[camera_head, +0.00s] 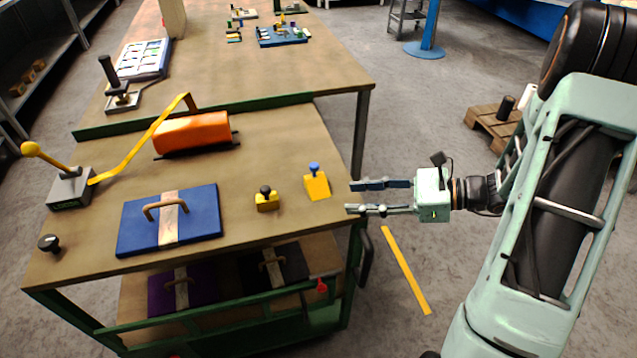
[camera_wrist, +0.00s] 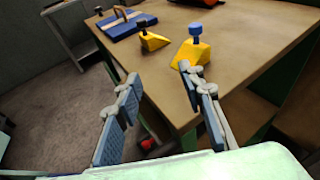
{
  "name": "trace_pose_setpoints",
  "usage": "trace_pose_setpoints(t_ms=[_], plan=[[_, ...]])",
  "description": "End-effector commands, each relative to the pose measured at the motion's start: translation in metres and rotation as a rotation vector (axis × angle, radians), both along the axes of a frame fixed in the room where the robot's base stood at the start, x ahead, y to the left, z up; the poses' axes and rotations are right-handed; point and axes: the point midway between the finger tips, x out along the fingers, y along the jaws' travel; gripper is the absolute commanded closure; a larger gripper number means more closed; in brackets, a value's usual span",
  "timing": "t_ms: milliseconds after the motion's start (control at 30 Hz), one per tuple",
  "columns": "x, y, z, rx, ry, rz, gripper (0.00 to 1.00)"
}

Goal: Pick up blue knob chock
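The blue knob chock is a yellow wedge block with a blue knob on top. In the head view the chock (camera_head: 317,185) stands on the near table close to its right edge. In the wrist view the chock (camera_wrist: 190,54) sits ahead of the right finger. A similar yellow chock with a black knob (camera_head: 267,200) stands to its left, and it also shows in the wrist view (camera_wrist: 153,41). My gripper (camera_head: 366,197) is open and empty, just right of the table edge, its fingers pointing left toward the blue knob chock. In the wrist view my gripper (camera_wrist: 160,95) shows both fingers apart.
The near table (camera_head: 250,240) also holds a blue die with a handle (camera_head: 200,222), an orange roller (camera_head: 192,133) and a grey lever box (camera_head: 70,187). A lower shelf holds dark dies (camera_head: 182,290). The floor right of the table is clear around a yellow strip (camera_head: 406,270).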

Motion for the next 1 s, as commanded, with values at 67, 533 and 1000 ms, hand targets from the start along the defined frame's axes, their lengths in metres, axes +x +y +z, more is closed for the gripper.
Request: trace_pose_setpoints(t_ms=[67,533,1000], plan=[[0.014,0.004,-0.008,0.128,0.013,-0.087,0.64],[0.054,0.038,0.000,0.313,0.011,-0.220,0.64],[0.076,0.087,0.002,0.310,0.012,-0.220,0.64]])
